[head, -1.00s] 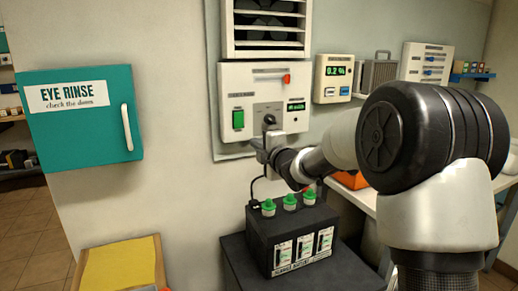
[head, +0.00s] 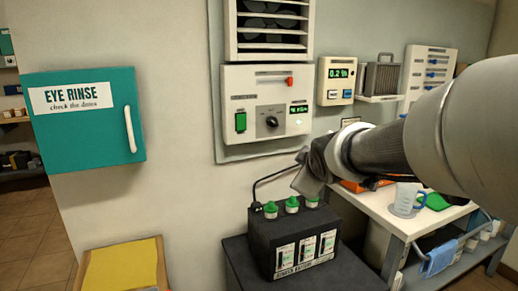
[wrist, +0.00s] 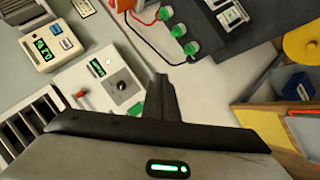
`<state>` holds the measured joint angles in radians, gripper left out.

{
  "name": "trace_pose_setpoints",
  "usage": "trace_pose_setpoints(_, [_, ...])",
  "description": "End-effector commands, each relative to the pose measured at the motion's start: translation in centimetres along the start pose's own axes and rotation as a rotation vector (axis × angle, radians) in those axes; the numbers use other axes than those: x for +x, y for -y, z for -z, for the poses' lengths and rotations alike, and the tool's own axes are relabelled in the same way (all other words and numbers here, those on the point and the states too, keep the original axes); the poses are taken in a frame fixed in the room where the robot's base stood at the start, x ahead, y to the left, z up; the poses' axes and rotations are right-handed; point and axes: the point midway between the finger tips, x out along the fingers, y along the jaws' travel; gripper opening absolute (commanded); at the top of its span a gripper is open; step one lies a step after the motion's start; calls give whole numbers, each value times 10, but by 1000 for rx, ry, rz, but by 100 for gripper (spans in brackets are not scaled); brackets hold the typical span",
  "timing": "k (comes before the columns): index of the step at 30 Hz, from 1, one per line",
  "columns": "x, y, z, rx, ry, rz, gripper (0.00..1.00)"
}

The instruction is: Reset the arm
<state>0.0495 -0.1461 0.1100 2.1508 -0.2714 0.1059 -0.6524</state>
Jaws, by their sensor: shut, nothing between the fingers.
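My gripper (head: 302,182) hangs in the air in front of the wall, above and behind the black battery (head: 290,242), with its arm reaching in from the right. Its fingers are shut with nothing between them; they also show pressed together in the wrist view (wrist: 160,92). The wall control panel (head: 266,102) is up and to the left of the gripper. Its black knob (head: 271,122) is in plain view, apart from the gripper. In the wrist view the knob (wrist: 121,86) is left of the fingers.
The battery, with green caps and a black cable, stands on a dark stand (head: 236,262). A teal eye rinse cabinet (head: 82,130) is on the wall at left. A white table (head: 376,208) with a measuring jug (head: 406,198) is at right. A yellow-topped box (head: 120,268) is at front left.

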Motion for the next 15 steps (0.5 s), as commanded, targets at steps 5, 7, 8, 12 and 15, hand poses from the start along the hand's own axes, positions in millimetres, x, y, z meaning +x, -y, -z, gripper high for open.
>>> trace_pose_setpoints(5, [-91,50,-68,407,214,97,0])
trace_pose_setpoints(7, [-116,71,-86,530,277,128,0])
trace_pose_setpoints(8, [-126,80,-93,578,301,141,0])
trace_pose_setpoints(12, [-166,119,-118,769,402,193,0])
trace_pose_setpoints(15, [-191,147,-133,890,469,230,0])
